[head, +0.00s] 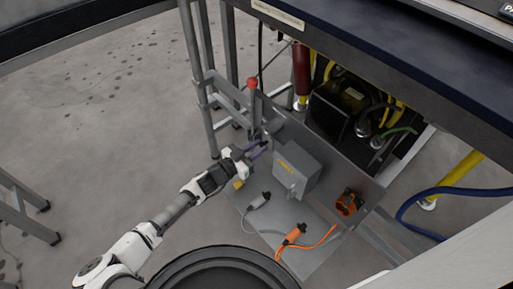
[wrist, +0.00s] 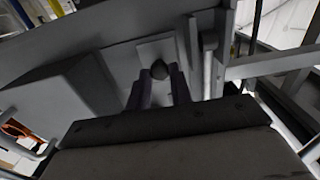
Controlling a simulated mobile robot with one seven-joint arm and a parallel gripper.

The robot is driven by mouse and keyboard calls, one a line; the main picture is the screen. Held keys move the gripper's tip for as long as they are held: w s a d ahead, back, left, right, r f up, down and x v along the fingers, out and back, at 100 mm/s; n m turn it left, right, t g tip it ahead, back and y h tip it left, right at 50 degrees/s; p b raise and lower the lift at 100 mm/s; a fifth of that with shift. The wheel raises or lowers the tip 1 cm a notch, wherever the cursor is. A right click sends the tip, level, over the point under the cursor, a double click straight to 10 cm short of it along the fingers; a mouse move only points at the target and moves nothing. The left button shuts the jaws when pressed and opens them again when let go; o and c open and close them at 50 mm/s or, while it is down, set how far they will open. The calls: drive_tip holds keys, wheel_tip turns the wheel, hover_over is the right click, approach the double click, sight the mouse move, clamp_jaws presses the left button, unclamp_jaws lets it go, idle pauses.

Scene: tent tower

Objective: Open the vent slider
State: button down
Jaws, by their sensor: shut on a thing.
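My gripper (head: 258,149) reaches in from the left to the grey upright panel in the head view. In the wrist view, my gripper (wrist: 158,82) has its two fingers around a dark round knob (wrist: 160,69) and is shut on it. The knob stands out from a small pale plate (wrist: 148,50) on the panel; it looks like the handle of the vent slider. The fingers and wrist hide the knob in the head view, and I cannot tell how far the slider is open.
A lever with a red knob (head: 252,84) stands just behind my gripper. A grey box (head: 296,168) is to its right. A grey connector (head: 260,200) and an orange connector (head: 293,235) lie on the shelf below.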

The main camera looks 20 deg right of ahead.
drive_tip(key=s+p, duration=0.1)
drive_tip(key=s, duration=0.1)
drive_tip(key=s+d+p, duration=0.1)
drive_tip(key=s, duration=0.1)
drive_tip(key=shift+d+r+p, duration=0.15)
drive_tip(key=shift+p, duration=0.2)
drive_tip(key=shift+s, duration=0.15)
drive_tip(key=c, duration=1.3)
unclamp_jaws()
drive_tip(key=v, duration=1.3)
drive_tip(key=shift+s+a, duration=0.1)
drive_tip(key=shift+a, duration=0.25)
